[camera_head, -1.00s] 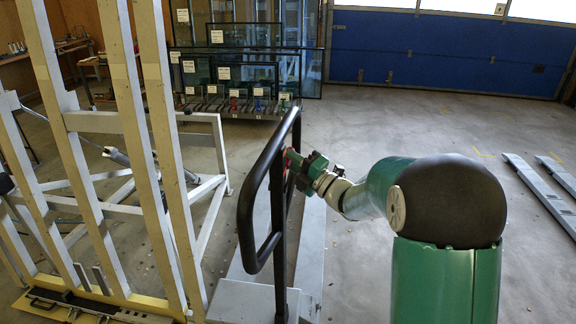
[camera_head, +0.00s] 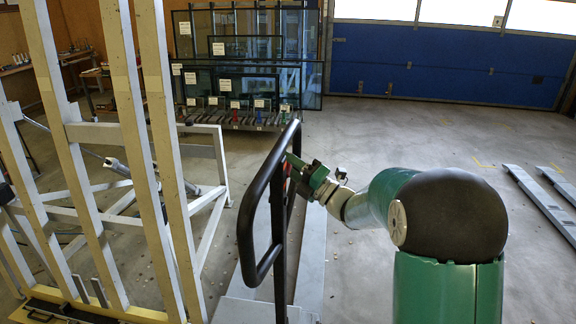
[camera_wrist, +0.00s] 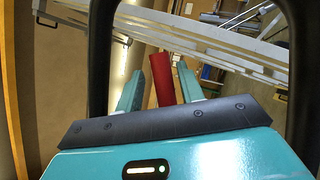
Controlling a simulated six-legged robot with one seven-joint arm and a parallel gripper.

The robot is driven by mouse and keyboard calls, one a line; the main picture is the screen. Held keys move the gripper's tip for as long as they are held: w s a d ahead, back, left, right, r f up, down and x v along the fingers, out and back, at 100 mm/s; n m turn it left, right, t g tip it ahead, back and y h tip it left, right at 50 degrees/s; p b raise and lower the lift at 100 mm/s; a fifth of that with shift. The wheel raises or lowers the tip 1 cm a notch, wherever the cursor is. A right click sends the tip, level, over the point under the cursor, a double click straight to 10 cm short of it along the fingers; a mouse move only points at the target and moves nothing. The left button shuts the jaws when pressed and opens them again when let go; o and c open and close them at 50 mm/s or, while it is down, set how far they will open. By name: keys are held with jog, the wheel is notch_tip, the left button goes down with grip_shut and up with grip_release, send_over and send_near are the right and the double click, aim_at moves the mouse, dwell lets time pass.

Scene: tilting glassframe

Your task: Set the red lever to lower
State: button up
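The red lever (camera_wrist: 162,80) shows in the wrist view as a red bar standing between the two teal fingers of my gripper (camera_wrist: 160,85). The fingers are apart, with a visible gap between the left finger and the lever. The right finger looks close to it; I cannot tell whether it touches. In the head view my gripper (camera_head: 302,168) is beside the black tube handle (camera_head: 262,185), on its right side. Only a small bit of red shows there, and the lever is mostly hidden by the handle and gripper.
The black handle stands close around my gripper. A large white and wooden tilting frame (camera_head: 163,150) fills the left. Racks of glass panes (camera_head: 250,75) stand behind. Pale rails (camera_head: 540,205) lie on the floor at right. The floor right of my arm is otherwise clear.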

jog(key=shift+f, duration=0.15)
jog(key=shift+s+d+f, duration=0.15)
jog(key=shift+d, duration=0.15)
jog(key=v, duration=1.3)
jog(key=shift+s, duration=0.1)
